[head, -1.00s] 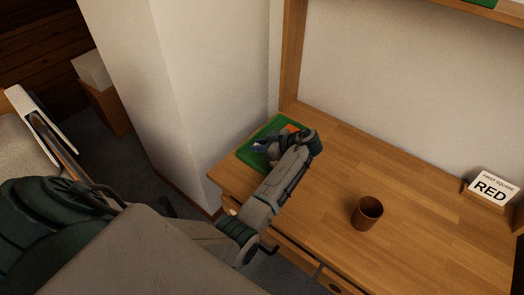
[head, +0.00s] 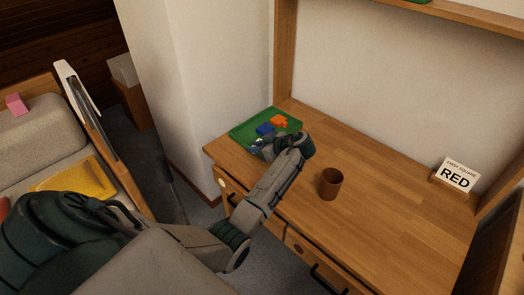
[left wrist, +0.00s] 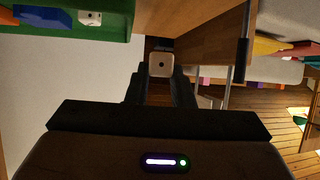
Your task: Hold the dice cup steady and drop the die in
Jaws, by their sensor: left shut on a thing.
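The brown dice cup (head: 331,184) stands upright on the wooden desk, to the right of my left gripper in the head view. My left gripper (head: 260,149) is by the front edge of the green tray, partly hidden by its own wrist. In the left wrist view the left gripper (left wrist: 161,78) is shut on a pale die (left wrist: 161,64) with one dark pip facing the camera. Another white die (left wrist: 90,18) lies on the green tray in that view. The cup's inside is mostly dark. My right gripper is not in view.
The green tray (head: 243,133) holds a blue piece (head: 265,130) and an orange piece (head: 279,121). A card reading "FIRST SQUARE RED" (head: 457,174) stands at the desk's back right. The desk (head: 385,185) around the cup is clear. A yellow tray (head: 75,178) lies at the left.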

